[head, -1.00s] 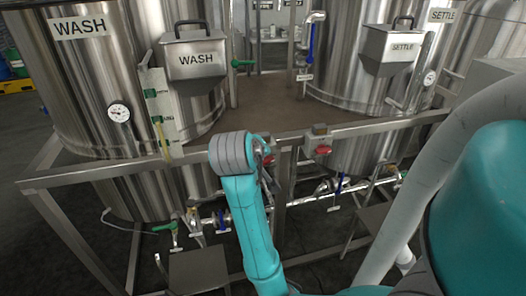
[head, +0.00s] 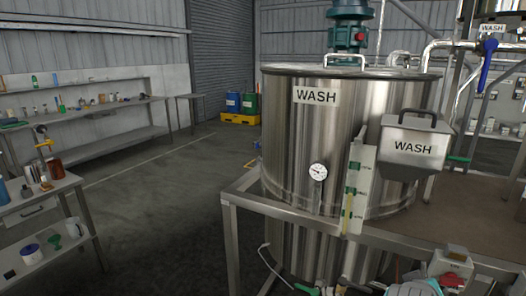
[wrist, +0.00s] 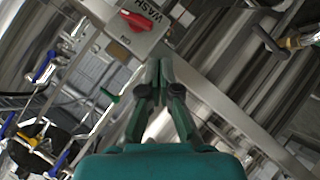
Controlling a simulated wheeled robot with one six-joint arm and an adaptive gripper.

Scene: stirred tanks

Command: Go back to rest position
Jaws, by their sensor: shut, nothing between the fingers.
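My gripper (wrist: 160,85) shows in the wrist view with its two fingers together and nothing between them. It points towards a grey switch box (wrist: 140,42) labelled WASH with a red knob (wrist: 135,20). I cannot tell how far the fingertips are from the box. In the head view the box and red knob (head: 453,280) are at the bottom right, with a teal piece of my arm just below. My gripper itself is not clear in the head view.
The steel WASH tank (head: 330,130) stands in a metal frame (head: 232,240), with a WASH hopper (head: 412,148) at its right. A bench (head: 100,112) and a cart (head: 40,205) with small items are at left. The floor (head: 160,190) between is clear.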

